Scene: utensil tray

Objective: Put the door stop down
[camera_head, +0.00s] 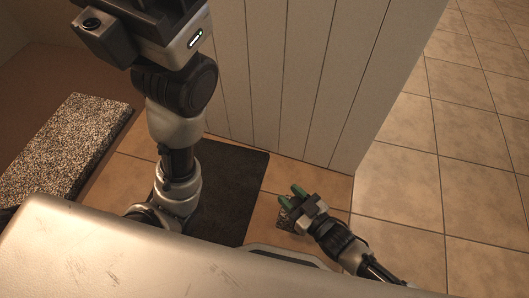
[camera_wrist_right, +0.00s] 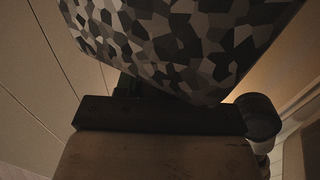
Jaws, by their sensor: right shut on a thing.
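The door stop (camera_wrist_right: 180,40) is a block with a grey, black and beige patchwork pattern that fills the top of the right wrist view. In the head view only a small patterned part of it (camera_head: 285,219) shows beside my right gripper (camera_head: 291,197), low over the tiles. My right gripper, with green fingertips, is shut on it. I cannot tell whether the door stop touches the floor. My left gripper is not in view.
A pale panelled door or partition (camera_head: 290,70) stands just beyond the right gripper. A dark mat (camera_head: 240,195) lies to the gripper's left. A thick speckled slab (camera_head: 65,145) lies at far left. Open tiled floor (camera_head: 440,170) stretches to the right.

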